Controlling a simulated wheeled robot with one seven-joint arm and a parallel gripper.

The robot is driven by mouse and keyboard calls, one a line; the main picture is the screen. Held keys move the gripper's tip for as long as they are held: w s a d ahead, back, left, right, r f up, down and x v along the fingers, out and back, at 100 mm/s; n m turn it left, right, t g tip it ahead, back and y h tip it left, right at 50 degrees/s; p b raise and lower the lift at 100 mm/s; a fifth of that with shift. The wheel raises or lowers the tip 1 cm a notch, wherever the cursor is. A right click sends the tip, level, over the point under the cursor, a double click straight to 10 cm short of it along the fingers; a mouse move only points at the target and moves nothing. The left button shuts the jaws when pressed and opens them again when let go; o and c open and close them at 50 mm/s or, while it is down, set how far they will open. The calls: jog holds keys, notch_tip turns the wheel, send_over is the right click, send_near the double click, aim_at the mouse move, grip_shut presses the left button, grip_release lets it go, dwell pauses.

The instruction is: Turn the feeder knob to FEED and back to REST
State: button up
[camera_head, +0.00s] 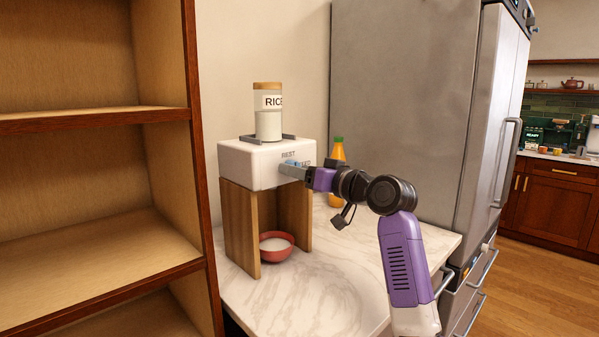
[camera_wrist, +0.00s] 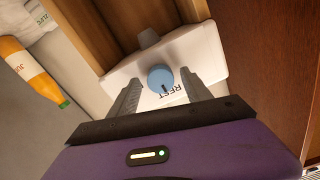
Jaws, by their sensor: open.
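The white feeder box (camera_head: 240,163) sits on wooden side panels with a rice canister (camera_head: 268,120) on top. Its front shows REST and part of a second label, mostly hidden by my gripper. The blue round knob (camera_wrist: 160,77) is on the feeder front, and its dark mark points towards the REST print. My gripper (camera_head: 287,169) is at the feeder front. In the wrist view my gripper's fingers (camera_wrist: 165,94) are open, one on each side of the knob; I cannot tell whether they touch it. A red bowl (camera_head: 276,253) with white contents stands under the feeder.
An orange juice bottle (camera_head: 338,152) stands behind my arm, right of the feeder. A wooden shelf unit (camera_head: 100,120) is close on the left and a grey fridge (camera_head: 400,90) on the right. The front of the marble counter (camera_head: 305,305) is clear.

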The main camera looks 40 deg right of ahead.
jog(key=s, duration=0.7)
jog(key=shift+s+b, duration=0.3)
jog(key=shift+s, duration=0.1)
jog(key=shift+d, duration=0.15)
